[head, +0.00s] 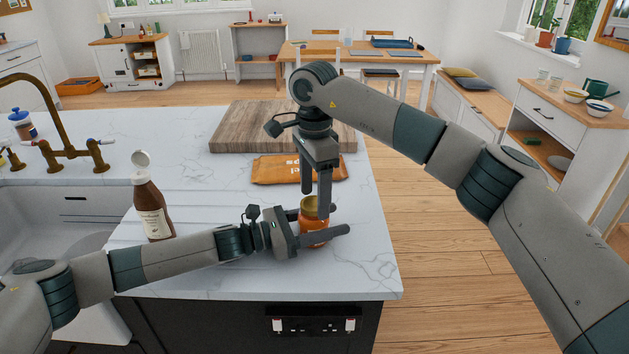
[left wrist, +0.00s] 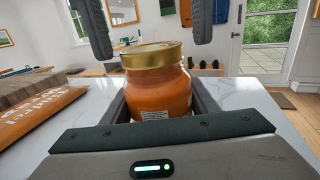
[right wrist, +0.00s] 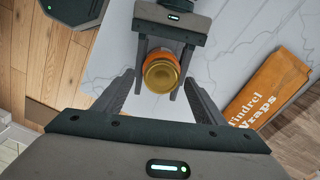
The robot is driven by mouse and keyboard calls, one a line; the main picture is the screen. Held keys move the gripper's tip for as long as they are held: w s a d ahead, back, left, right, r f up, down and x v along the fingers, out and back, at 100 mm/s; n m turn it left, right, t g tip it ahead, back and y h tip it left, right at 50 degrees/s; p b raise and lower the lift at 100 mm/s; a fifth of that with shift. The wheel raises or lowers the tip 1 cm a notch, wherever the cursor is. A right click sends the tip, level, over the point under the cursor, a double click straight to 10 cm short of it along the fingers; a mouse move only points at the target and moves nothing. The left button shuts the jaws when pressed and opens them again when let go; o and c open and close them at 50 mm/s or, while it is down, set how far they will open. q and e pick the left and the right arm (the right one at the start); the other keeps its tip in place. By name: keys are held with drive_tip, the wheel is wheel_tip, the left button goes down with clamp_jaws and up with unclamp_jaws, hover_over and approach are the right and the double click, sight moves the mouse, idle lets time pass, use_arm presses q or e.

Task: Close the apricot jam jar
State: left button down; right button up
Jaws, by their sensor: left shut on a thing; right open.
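The apricot jam jar (head: 313,226) stands upright on the marble counter near its front right corner. Its orange body (left wrist: 157,93) fills the left wrist view between the fingers, and a gold lid (left wrist: 151,55) sits on its mouth. I cannot tell how tightly the lid is seated. My left gripper (head: 322,237) is shut on the jar's body from the left. My right gripper (head: 323,200) points down above the jar and is open. In the right wrist view the lid (right wrist: 161,75) lies between and just beyond the open fingers (right wrist: 160,85).
An orange wraps packet (head: 285,170) lies behind the jar, in front of a wooden board (head: 240,128). A brown bottle (head: 151,208) with its cap flipped up stands left, by the sink (head: 25,200). The counter's right edge is close to the jar.

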drive_tip(key=shift+f, duration=0.4)
use_arm(q)
drive_tip(key=shift+w, duration=0.1)
use_arm(e)
drive_tip(key=c, duration=1.1)
